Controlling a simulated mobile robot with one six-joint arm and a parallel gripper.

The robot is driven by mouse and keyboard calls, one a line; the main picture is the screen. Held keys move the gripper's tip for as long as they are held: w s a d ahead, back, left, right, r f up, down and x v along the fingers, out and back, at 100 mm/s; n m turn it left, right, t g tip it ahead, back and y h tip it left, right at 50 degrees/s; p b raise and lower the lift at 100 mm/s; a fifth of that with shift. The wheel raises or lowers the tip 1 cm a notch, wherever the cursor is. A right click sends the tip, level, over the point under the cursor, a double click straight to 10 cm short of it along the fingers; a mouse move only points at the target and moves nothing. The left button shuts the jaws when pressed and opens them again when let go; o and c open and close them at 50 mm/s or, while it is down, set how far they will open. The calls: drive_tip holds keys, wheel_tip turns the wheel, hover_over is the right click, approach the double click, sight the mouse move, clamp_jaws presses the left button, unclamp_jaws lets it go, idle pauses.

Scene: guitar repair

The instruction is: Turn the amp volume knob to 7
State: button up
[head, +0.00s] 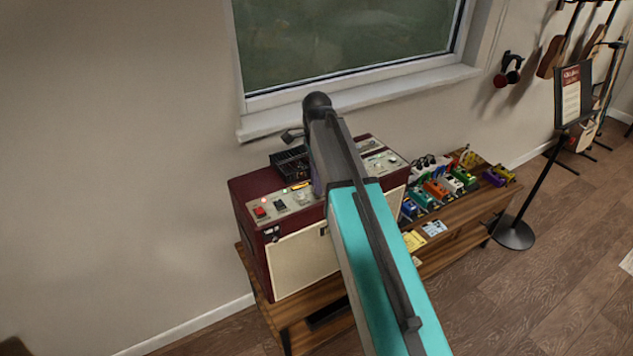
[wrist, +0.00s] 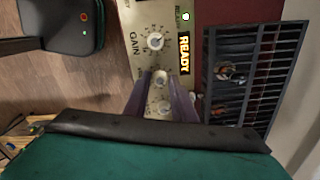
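The maroon amp (head: 250,192) stands on a low wooden bench with its control panel (head: 270,210) on top. In the wrist view, a pale knob marked GAIN (wrist: 155,41) shows clearly on the cream panel. Further pale knobs lie below it, one (wrist: 162,106) between my gripper's two purple fingers. My gripper (wrist: 161,80) points down at the panel with its fingers apart, one on each side of the row of knobs. I cannot tell whether either finger touches a knob. No volume label is readable. In the head view, my arm hides the middle of the panel.
A dark vent grille (wrist: 240,75) and a lit READY display (wrist: 184,53) are beside the knobs. Several coloured pedals (head: 436,188) stand right of the amp on the bench. A window sill (head: 400,88) runs behind. A sign stand (head: 515,232) is farther right.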

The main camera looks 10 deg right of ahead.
drive_tip(key=shift+o, duration=0.9)
drive_tip(key=shift+r, duration=0.15)
wheel_tip(320, 180, up, 14)
drive_tip(key=b, duration=0.3)
drive_tip(key=shift+f+b, duration=0.25)
drive_tip(key=shift+b, duration=0.15)
